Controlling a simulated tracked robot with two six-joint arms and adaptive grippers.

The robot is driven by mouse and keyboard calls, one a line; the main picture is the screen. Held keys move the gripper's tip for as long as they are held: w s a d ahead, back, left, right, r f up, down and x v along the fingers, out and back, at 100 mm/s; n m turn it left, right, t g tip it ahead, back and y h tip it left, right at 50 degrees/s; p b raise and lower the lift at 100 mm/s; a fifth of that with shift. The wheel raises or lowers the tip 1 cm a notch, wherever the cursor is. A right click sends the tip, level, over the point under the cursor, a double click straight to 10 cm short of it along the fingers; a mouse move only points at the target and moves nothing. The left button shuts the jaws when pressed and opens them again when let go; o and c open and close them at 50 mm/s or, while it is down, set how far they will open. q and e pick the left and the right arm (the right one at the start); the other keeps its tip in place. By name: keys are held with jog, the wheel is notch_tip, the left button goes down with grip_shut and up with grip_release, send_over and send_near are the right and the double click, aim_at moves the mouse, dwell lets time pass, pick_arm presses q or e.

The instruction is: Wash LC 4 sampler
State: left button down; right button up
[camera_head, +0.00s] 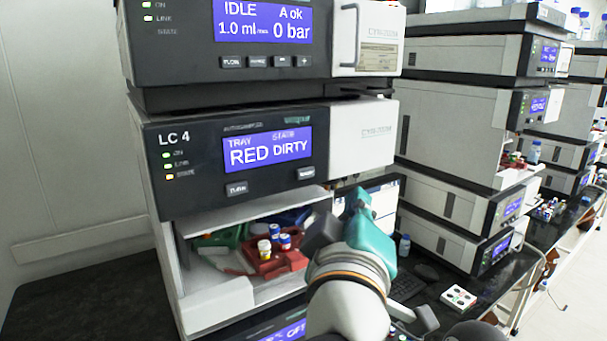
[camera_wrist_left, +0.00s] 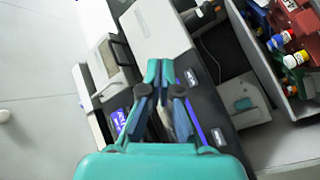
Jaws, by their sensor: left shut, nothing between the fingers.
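The LC 4 sampler (camera_head: 220,160) is the grey and black unit in the middle of the stack. Its blue display (camera_head: 265,150) reads TRAY RED, STATE DIRTY. Two small buttons sit below the display, a left one (camera_head: 237,189) and a right one (camera_head: 306,173); their labels are too small to read surely. My left gripper (camera_head: 358,196), teal, is below and right of the right button in the head view. In the left wrist view the gripper (camera_wrist_left: 158,66) is shut and empty, overlapping the sampler's dark front panel (camera_wrist_left: 212,112). Contact cannot be told. My right gripper is not in view.
Below the panel is an open bay with a red tray (camera_head: 272,262) of capped vials and a green tray (camera_head: 220,237). A pump unit (camera_head: 230,40) showing IDLE sits above. More instrument stacks (camera_head: 455,120) stand to the right along the dark bench.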

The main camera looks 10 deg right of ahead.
aim_at(305, 173)
pick_arm(q)
jog(key=w+a, duration=0.2)
jog(key=w, duration=0.5)
jog(key=shift+w+a+b, duration=0.25)
jog(key=shift+a+b, duration=0.05)
jog(key=shift+a, duration=0.1)
dwell(1.1)
jog(key=shift+w+a, duration=0.1)
jog(key=shift+w, duration=0.2)
jog(key=shift+w+a, duration=0.2)
jog(key=shift+w, duration=0.25)
dwell(0.6)
jog(key=shift+s+r, duration=0.1)
jog(key=shift+s, duration=0.05)
jog(key=shift+s+d+p, duration=0.3)
jog(key=shift+s+p, duration=0.05)
jog(key=shift+s, duration=0.35)
